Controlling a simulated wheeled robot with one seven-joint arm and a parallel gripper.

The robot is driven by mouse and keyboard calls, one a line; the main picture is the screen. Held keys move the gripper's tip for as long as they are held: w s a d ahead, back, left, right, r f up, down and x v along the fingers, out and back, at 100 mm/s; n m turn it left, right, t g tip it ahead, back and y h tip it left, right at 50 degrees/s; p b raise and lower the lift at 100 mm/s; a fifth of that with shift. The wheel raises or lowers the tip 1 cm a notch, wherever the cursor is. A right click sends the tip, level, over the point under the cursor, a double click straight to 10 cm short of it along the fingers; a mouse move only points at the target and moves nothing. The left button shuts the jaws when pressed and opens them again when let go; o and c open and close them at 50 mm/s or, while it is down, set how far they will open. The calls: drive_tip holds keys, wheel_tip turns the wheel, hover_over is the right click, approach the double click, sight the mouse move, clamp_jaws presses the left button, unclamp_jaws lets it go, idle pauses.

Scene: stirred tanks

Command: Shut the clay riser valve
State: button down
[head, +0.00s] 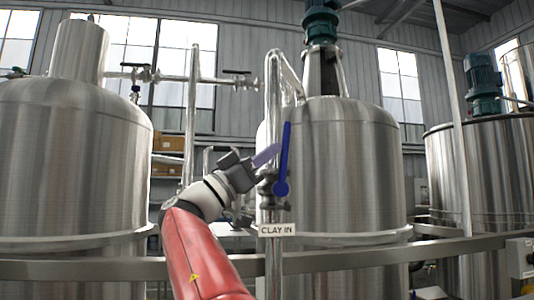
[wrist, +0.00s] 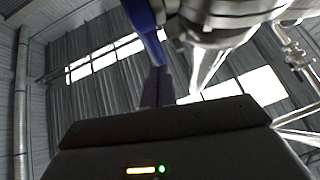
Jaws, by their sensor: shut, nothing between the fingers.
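The clay riser valve (head: 278,190) sits on a vertical steel pipe above a white "CLAY IN" label (head: 277,230). Its blue lever (head: 284,160) stands upright, along the pipe, with its hub at the lower end. My gripper (head: 270,153) reaches in from the left, its fingertips beside the lever at about mid-length. In the wrist view the blue lever (wrist: 141,16) crosses the top, close to the fingers (wrist: 155,88). The fingers are shut with nothing held. Whether they touch the lever I cannot tell.
Steel tanks stand at left (head: 70,160), behind the pipe (head: 350,165) and at right (head: 485,170). A horizontal rail (head: 370,257) runs across the front. Other valves with dark handles (head: 237,72) sit on the upper cross pipe. A grey box (head: 521,258) is at lower right.

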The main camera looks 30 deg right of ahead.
drive_tip(key=shift+s+d+r+y+p, duration=0.1)
drive_tip(key=shift+d+r+y+p, duration=0.15)
drive_tip(key=shift+y+p, duration=0.2)
drive_tip(key=shift+s+d+r+m+y+p, duration=0.15)
drive_tip(key=shift+d+m+y+p, duration=0.3)
drive_tip(key=shift+y, duration=0.3)
drive_tip(key=shift+s+d+g, duration=0.1)
drive_tip(key=shift+d+g, duration=0.2)
drive_tip(key=shift+s+d+f+m+y+p, duration=0.1)
drive_tip(key=shift+s+d+f+y+p, duration=0.25)
drive_tip(key=shift+d+y, duration=0.55)
drive_tip(key=shift+s+d+f+m+y+p, duration=0.15)
drive_tip(key=shift+d+f+y+p, duration=0.25)
drive_tip(key=shift+d+y, duration=0.4)
drive_tip(key=shift+s+d+f+m+y+p, duration=0.1)
drive_tip(key=shift+s+d+f+y+p, duration=0.25)
drive_tip(key=shift+d+y, duration=0.55)
drive_tip(key=shift+w+r, duration=0.1)
drive_tip(key=shift+w, duration=0.05)
